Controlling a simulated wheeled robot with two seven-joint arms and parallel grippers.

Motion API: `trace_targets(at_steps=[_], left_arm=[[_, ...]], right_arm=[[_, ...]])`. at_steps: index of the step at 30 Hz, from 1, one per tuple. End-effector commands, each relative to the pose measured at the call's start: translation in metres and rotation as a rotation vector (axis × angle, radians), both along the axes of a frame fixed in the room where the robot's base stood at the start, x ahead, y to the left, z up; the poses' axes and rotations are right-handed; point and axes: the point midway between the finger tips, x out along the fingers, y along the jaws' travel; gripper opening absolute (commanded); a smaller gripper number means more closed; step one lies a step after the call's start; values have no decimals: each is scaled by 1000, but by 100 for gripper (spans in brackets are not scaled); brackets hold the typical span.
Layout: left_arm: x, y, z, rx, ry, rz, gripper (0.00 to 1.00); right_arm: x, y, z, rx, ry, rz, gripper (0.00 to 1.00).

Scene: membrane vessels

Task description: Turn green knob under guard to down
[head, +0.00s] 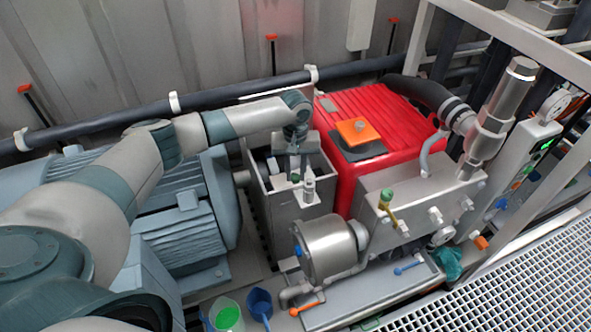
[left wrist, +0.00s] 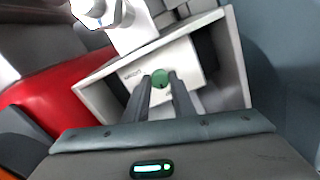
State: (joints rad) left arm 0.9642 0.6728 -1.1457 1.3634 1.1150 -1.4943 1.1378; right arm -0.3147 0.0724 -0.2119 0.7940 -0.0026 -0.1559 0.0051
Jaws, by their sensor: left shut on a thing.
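The green knob (left wrist: 160,78) shows in the left wrist view on a pale plate (left wrist: 185,62) inside an open-topped guard box (left wrist: 238,60). My left gripper (left wrist: 165,88) reaches into the box, with its two dark fingers shut on the knob. The fingers cover part of the knob, and I cannot tell which way it points. In the head view the grey metal guard box (head: 290,208) stands left of the red housing, with my left gripper (head: 294,172) pointing down into it. The knob is hidden there. My right gripper is not in view.
A blue-grey motor (head: 195,225) is on the left. A steel pump (head: 328,250), a green-topped valve (head: 386,199) and a blue jug (head: 259,302) are in front.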

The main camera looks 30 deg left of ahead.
Motion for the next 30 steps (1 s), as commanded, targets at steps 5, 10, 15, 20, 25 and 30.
trace_targets(at_steps=[5,10,15,20,25,30], left_arm=[[-1,0,5,-1,2,-118,1],[0,0,5,-1,2,-267,1],[0,0,5,-1,1,-428,1],[0,0,4,-1,1,-578,1],[1,0,3,-1,-2,-741,1],[1,0,3,0,-2,-902,1]], right_arm=[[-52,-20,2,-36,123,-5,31],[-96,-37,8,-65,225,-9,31],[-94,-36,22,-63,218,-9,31],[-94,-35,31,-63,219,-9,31],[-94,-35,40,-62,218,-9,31],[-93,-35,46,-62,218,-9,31]])
